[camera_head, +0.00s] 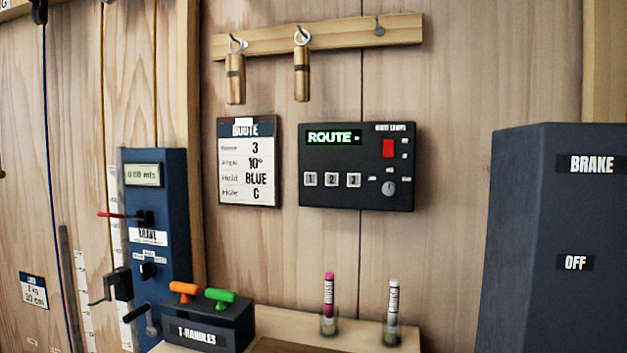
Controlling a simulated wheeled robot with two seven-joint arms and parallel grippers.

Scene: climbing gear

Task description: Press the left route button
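The black route panel (357,198) is mounted on the wooden wall near the middle of the head view. Its lit green display (333,138) reads "ROUTE -". A red part (389,148) and a round knob (389,188) are on the panel's right side. Neither of my grippers is in view.
A route card (249,190) hangs left of the panel. Wooden pieces hang on a hook rail (340,36) above. A blue device (168,240), a T-handles box (212,325), two marker pens on a shelf (290,321) and a dark brake cabinet (535,240) surround it.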

